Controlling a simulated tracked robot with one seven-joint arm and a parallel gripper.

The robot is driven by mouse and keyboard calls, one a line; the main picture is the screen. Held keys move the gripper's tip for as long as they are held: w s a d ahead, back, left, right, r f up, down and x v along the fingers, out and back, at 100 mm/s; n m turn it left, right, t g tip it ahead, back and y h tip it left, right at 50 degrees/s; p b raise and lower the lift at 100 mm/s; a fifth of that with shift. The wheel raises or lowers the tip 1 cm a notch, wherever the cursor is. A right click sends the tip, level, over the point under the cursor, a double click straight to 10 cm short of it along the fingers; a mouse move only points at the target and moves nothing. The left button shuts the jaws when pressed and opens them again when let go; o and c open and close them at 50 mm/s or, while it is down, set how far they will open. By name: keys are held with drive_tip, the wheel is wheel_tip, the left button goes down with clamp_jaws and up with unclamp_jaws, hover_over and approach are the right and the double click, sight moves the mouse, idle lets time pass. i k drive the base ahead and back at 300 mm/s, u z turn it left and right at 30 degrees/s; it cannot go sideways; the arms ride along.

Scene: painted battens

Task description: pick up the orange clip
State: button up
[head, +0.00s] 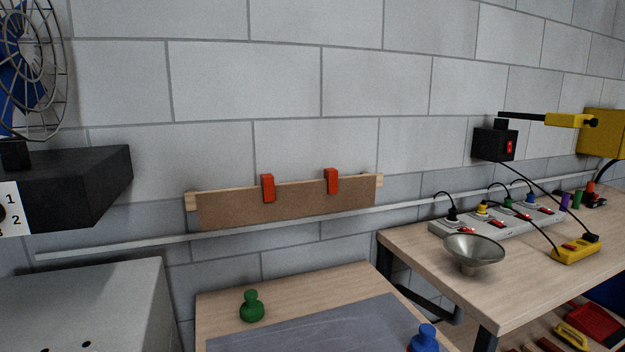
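Two orange-red clips sit on the top edge of a brown board that is fixed to the grey block wall. The left clip (268,188) is left of the board's middle, and the right clip (331,181) is right of it. They look alike in colour and shape, and both hang over the board's front face. The brown board (298,204) has pale wooden ends. My gripper is not in view.
A thin pale rail (300,221) runs below the board. A wooden table (225,312) with a green knob (251,306) and blue knob (425,338) stands below. Right, a bench (410,243) holds a metal funnel (473,251) and power strips. A fan (30,65) stands left.

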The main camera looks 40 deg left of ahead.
sight(331, 174)
drive_tip(key=u, duration=0.55)
drive_tip(key=i, duration=1.15)
drive_tip(key=u, duration=0.6)
drive_tip(key=k, duration=0.85)
drive_tip(key=u, duration=0.2)
drive_tip(key=i, duration=0.9)
drive_tip(key=z, duration=0.1)
